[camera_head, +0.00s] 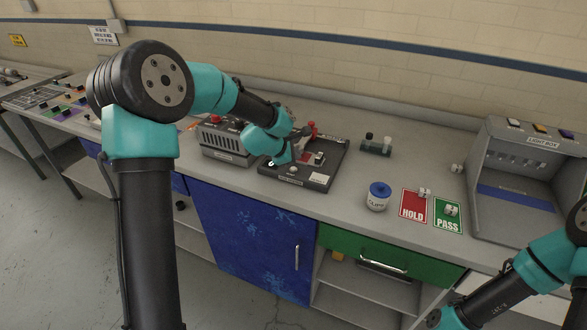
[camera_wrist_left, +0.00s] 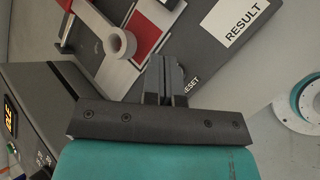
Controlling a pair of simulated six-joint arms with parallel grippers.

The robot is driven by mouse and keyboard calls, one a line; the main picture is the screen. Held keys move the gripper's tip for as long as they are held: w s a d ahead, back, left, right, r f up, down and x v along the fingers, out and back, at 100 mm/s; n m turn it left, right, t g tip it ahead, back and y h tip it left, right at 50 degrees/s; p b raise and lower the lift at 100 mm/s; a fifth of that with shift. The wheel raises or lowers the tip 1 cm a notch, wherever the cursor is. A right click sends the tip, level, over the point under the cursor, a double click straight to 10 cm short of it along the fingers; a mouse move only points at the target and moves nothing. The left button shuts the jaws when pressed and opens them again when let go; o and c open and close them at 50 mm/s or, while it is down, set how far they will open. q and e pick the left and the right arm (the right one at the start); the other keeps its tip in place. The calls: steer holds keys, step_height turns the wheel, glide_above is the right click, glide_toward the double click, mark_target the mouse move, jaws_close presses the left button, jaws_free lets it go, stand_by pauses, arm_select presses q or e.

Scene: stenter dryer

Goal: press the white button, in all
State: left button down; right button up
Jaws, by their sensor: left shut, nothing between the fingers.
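A dark test device (camera_head: 318,178) with a red and silver lever arm sits on the bench in the head view. My left gripper (camera_head: 272,163) is over its front left part. In the left wrist view my left gripper (camera_wrist_left: 166,78) is shut and empty, its fingertips beside the RESET label (camera_wrist_left: 190,86). The fingers hide what lies directly under them, so I cannot tell whether they touch a button there. A small white round part (camera_head: 292,170) shows on the device's front. A white button (camera_head: 513,123) also sits on top of the light box at the right.
A grey control box (camera_head: 222,140) stands close to the device's left. A blue-lidded jar (camera_head: 378,195), a red HOLD card (camera_head: 413,206) and a green PASS card (camera_head: 448,215) lie to the right. The light box (camera_head: 487,150) stands farther right. The bench between device and jar is clear.

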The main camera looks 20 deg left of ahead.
mark_target(294, 169)
arm_select(q)
steer(key=shift+r, duration=1.6)
